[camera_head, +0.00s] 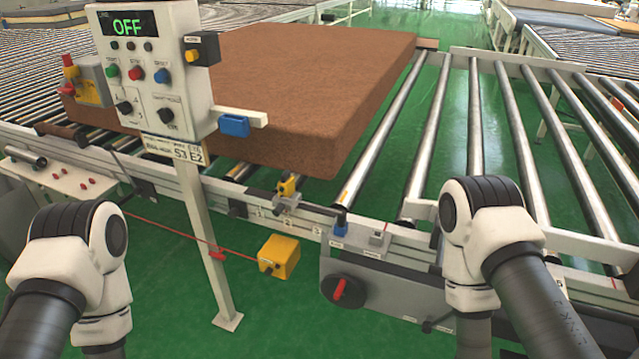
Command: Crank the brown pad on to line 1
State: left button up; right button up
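The brown pad (290,90) is a thick block lying flat on the rollers, behind the control post. Its front right corner reaches past the small yellow-topped bracket on the front rail. Small labels, which look like 1, 2 and 3, sit on the front rail (288,222) below the pad. A black crank-like handle (318,206) lies along that rail and ends above a blue block. A black round knob with a red grip (343,290) is on the grey box below. Only upper links of my two arms show, at lower left and right; both grippers are out of view.
A control panel (155,70) on a white post (208,240) stands in front of the pad and reads OFF. A yellow box (278,257) hangs on a red cord. Bare rollers (475,130) extend right of the pad.

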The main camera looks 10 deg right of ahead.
aim_at(345, 293)
jog(key=j+z, duration=0.15)
jog(key=j, duration=0.3)
jog(key=k+j+z, duration=0.1)
jog(key=j, duration=0.35)
jog(key=k+j+z, duration=0.15)
jog(key=j, duration=0.3)
